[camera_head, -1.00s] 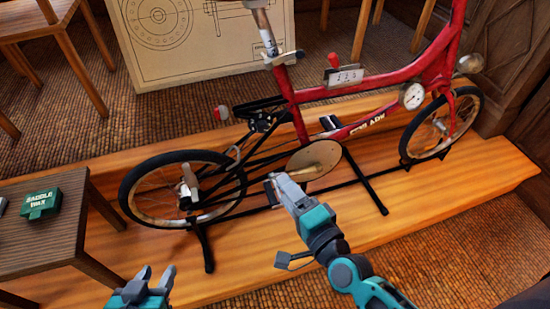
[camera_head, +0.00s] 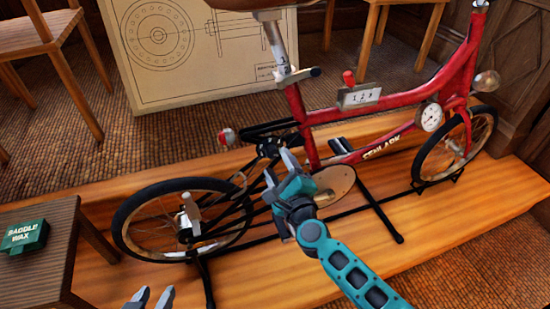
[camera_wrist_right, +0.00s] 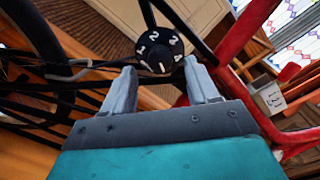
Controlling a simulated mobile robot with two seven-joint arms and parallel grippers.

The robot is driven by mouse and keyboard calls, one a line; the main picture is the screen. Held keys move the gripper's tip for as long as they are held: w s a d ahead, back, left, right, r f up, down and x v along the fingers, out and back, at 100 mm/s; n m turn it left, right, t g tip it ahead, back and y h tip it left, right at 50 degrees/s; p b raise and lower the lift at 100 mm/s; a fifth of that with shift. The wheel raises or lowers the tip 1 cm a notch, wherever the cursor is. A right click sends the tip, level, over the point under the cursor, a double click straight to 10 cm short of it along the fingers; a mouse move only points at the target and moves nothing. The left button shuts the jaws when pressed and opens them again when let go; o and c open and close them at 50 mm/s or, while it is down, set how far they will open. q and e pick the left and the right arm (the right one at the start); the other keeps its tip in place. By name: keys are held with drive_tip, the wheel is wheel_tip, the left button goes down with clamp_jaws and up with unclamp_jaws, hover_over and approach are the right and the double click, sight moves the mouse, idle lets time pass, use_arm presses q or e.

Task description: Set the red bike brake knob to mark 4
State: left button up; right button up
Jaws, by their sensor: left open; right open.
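The red bike (camera_head: 390,112) stands on a wooden platform, its rear wheel to the left. In the right wrist view, a round black knob (camera_wrist_right: 158,40) with white numerals shows just beyond my right gripper's fingertips. I read 1 and 2 on it; other marks are tilted and small, and a short white line is at its lower edge. My right gripper (camera_head: 278,165) is open near the bike's crank area, its fingers either side of the knob in the wrist view (camera_wrist_right: 160,84). Contact cannot be told. My left gripper (camera_head: 152,298) is open and empty at the bottom edge.
A small stool (camera_head: 45,255) with a green saddle wax tin (camera_head: 26,236) stands at left. The chainring (camera_head: 335,186) and black stand bars lie close to my right arm.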

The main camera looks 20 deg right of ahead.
sight(273, 155)
drive_tip(key=shift+w, duration=1.7)
drive_tip(key=shift+c, duration=0.4)
drive_tip(key=shift+c, duration=0.8)
drive_tip(key=c, duration=0.8)
